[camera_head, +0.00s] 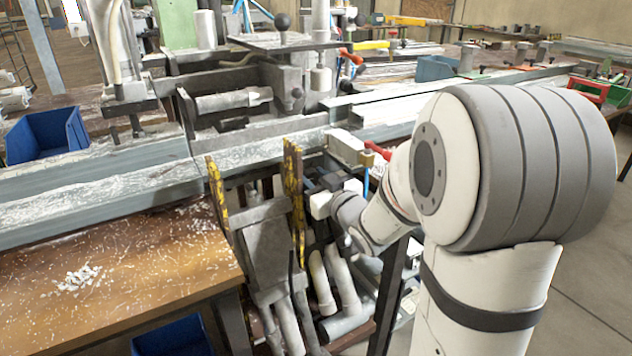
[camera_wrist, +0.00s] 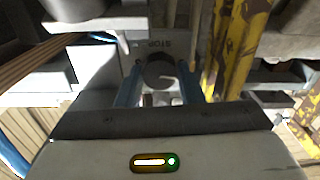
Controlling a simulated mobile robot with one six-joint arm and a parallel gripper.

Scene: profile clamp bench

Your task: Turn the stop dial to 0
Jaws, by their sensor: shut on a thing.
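The stop dial (camera_wrist: 159,69) is a dark round knob in the wrist view, under a plate lettered "STOP". A pale curved mark shows just below the knob. My gripper (camera_wrist: 160,86) has its two blue fingers on either side of the knob and is shut on it. The numbers around the dial are too blurred or hidden to read, so I cannot tell its setting. In the head view my gripper (camera_head: 324,190) is at the front of the clamp machine, below the metal rail. The dial is hidden there.
Yellow-black striped bars (camera_head: 294,190) stand close beside my gripper; one also shows in the wrist view (camera_wrist: 235,45). A long metal profile (camera_head: 100,198) lies across the bench. A blue bin (camera_head: 47,136) stands at left. The wooden tabletop (camera_head: 120,270) carries metal chips.

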